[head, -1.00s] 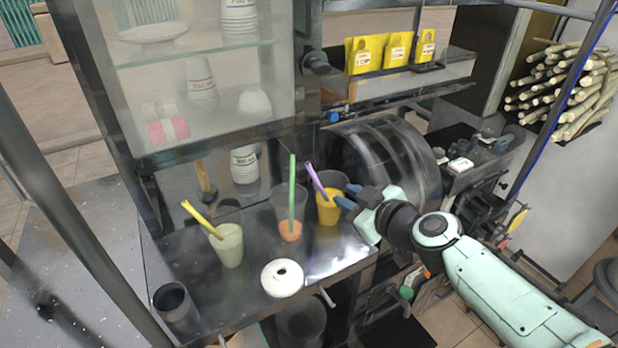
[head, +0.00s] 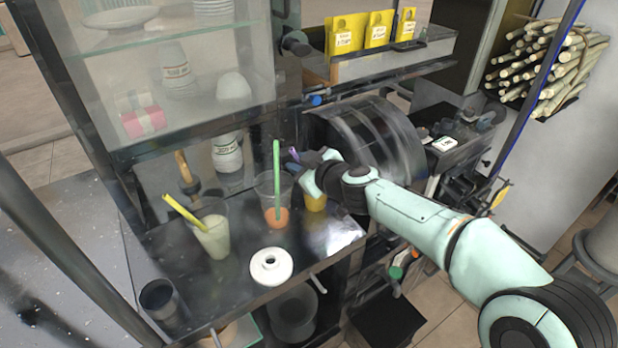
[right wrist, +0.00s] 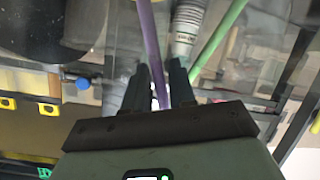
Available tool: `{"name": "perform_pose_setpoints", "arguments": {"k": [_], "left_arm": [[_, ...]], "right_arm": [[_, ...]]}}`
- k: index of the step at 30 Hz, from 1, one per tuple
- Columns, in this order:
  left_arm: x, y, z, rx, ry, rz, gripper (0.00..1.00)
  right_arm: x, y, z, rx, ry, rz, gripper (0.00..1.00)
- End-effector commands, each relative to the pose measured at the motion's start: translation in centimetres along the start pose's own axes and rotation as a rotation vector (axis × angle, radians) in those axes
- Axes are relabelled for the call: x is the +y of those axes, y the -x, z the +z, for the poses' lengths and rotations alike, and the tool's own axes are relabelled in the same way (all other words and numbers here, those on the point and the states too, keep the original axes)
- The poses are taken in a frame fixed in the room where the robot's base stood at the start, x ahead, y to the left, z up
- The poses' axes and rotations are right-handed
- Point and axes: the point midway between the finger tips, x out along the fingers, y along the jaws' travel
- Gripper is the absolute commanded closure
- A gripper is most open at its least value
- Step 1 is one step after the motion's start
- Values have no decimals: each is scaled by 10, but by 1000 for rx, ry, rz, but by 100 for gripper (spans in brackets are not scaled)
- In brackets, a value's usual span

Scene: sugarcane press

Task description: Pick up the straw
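A purple straw (right wrist: 150,45) runs between the two dark fingers of my right gripper (right wrist: 160,82) in the right wrist view. The fingers stand close on both sides of it; I cannot tell whether they press on it. In the head view my right gripper (head: 300,165) is at the purple straw (head: 293,154), above the cup of orange-yellow juice (head: 315,203), and hides much of both. A green straw (head: 277,170) stands in a clear cup (head: 265,190) just left. A yellow straw (head: 183,212) leans in a cup of pale juice (head: 214,238). My left gripper is not in view.
A white round lidded piece (head: 271,267) and a dark empty cup (head: 165,300) stand on the counter (head: 225,290). A glass cabinet (head: 170,55) rises behind left. A dark drum-shaped press (head: 370,140) is close behind my right arm.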

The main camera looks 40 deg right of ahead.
Motion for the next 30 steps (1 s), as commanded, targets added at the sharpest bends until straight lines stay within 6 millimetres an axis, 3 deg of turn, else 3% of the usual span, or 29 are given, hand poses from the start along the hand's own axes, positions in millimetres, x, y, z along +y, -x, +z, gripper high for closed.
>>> {"name": "perform_pose_setpoints", "arguments": {"k": [4, 12, 15, 30], "left_arm": [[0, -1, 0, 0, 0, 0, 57], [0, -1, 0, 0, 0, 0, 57], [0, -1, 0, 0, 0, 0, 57], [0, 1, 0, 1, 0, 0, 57]], "right_arm": [[0, -17, 1, 0, 0, -1, 75], [0, -19, 0, 1, 1, 1, 75], [0, -19, 0, 0, 1, 0, 100], [1, -18, -2, 0, 0, 1, 100]]}}
